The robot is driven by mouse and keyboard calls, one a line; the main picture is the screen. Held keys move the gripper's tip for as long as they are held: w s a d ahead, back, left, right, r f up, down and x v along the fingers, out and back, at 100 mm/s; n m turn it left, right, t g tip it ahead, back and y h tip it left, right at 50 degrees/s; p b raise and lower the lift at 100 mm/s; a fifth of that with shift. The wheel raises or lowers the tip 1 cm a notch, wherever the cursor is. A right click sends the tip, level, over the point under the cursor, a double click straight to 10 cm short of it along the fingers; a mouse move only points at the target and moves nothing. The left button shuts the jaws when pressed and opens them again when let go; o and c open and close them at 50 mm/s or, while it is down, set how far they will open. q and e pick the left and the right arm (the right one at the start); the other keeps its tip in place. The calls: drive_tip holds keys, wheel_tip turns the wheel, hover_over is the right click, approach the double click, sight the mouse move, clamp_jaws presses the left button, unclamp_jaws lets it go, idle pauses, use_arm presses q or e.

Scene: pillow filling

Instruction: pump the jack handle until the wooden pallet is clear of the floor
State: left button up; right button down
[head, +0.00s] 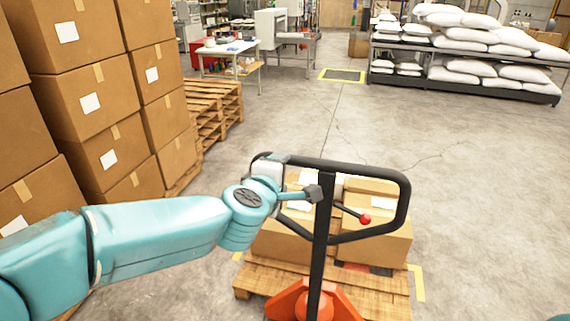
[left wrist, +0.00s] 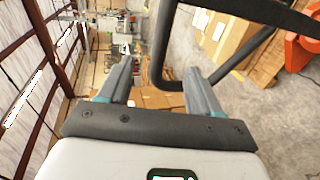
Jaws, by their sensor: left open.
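The black jack handle (head: 400,200) is a closed loop on a dark shaft, standing upright in front of the load. A short lever with a red knob (head: 365,219) sits inside the loop. My left gripper (head: 312,193) is at the left part of the loop. In the left wrist view its two fingers (left wrist: 160,90) are apart, with the black handle bar (left wrist: 157,60) between or just beyond them; contact is unclear. The wooden pallet (head: 250,280) carries cardboard boxes (head: 390,240) behind the orange jack body (head: 340,305). Any gap under the pallet cannot be made out. My right gripper is out of view.
Tall stacks of cardboard boxes (head: 85,95) stand at left, with stacked empty pallets (head: 215,105) behind. A shelf of white sacks (head: 470,50) is at back right. A worktable (head: 230,50) stands at the back. The concrete floor at right is clear.

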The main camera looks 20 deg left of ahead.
sight(292, 161)
use_arm(q)
drive_tip(key=p+x, duration=0.1)
drive_tip(key=x, duration=1.1)
drive_tip(key=shift+w+f, duration=0.15)
clamp_jaws()
